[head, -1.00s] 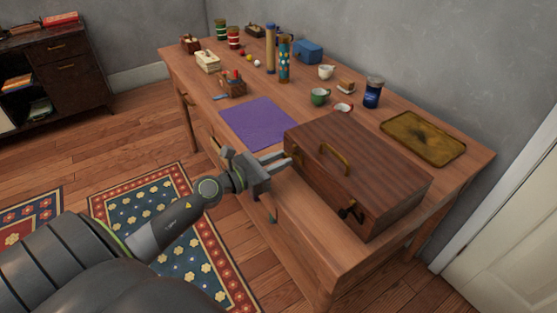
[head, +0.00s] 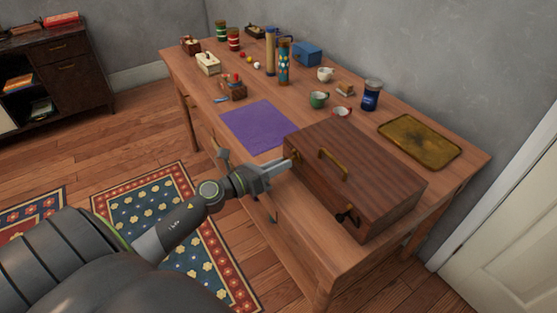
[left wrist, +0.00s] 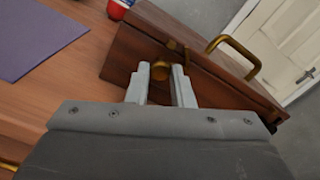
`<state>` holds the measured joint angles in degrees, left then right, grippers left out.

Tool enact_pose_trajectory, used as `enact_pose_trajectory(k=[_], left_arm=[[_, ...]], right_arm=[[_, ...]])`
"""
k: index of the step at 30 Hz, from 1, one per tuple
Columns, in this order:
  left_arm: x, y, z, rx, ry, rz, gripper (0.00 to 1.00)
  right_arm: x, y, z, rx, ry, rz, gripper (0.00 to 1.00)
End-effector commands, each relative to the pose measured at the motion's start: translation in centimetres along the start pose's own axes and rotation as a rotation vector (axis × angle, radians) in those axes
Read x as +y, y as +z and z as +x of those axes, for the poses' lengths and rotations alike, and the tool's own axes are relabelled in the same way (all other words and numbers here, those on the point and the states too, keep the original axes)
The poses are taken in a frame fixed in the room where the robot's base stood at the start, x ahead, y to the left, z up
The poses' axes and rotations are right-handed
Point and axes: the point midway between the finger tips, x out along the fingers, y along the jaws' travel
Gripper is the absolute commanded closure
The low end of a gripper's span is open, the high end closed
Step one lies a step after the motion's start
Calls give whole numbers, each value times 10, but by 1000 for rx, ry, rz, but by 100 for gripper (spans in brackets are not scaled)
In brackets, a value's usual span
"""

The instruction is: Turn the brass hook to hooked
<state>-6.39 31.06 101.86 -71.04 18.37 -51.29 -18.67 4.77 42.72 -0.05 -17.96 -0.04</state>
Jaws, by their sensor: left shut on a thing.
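A brown wooden case (head: 365,170) with a brass handle (head: 333,162) lies on the table. My left gripper (head: 289,162) is at the case's left end. Its fingers are shut on the brass hook (head: 295,155), which shows at their tips. In the left wrist view the round brass end of the hook (left wrist: 161,71) sits between the two fingertips (left wrist: 161,77), against the case wall (left wrist: 135,62). The fingers hide part of the hook, and I cannot tell its exact angle. My right gripper is not in view.
A dark latch (head: 347,213) is on the case's front right. A purple mat (head: 255,125) lies left of the case. A brass tray (head: 420,142), a blue jar (head: 371,95) and small cups (head: 319,99) stand behind it. The table (head: 290,222) has bare wood in front.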

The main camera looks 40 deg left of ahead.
Motion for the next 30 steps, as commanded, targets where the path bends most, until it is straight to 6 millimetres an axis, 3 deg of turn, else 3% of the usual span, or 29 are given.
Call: enact_pose_trajectory(k=[10, 15, 30], left_arm=[[-2, 4, 0, 0, 2, -327, 100], [-2, 3, 0, -1, 2, -465, 100], [-1, 1, 0, -1, 1, -682, 100]], right_arm=[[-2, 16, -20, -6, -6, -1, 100], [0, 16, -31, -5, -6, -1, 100], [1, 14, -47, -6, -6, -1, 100]])
